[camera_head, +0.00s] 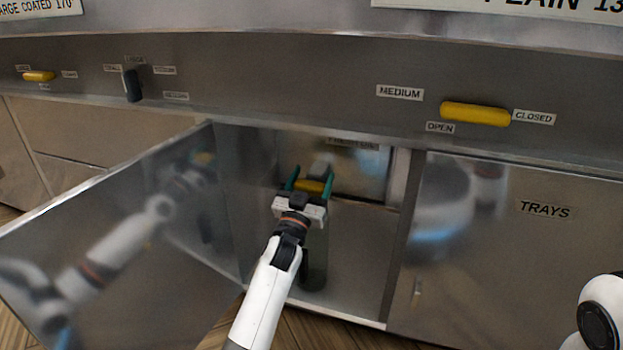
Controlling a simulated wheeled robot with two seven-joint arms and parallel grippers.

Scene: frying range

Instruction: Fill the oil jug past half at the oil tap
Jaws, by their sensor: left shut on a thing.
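My left gripper (310,184) reaches into an open cupboard, its green fingers shut on a yellow handle (313,187). A grey fitting (322,168), seemingly the oil tap, shows just behind the handle. A dark, greenish upright vessel (316,268), seemingly the oil jug, stands on the cupboard floor below my gripper. My gripper and forearm hide its upper part, so its oil level and its exact position under the spout cannot be seen. My right gripper is out of view.
The cupboard door (120,250) stands open to the left and mirrors my arm. A closed door labelled TRAYS (500,260) is at right. Above are a yellow lever (475,114) between OPEN and CLOSED labels, a black knob (132,85) and another yellow lever (39,76).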

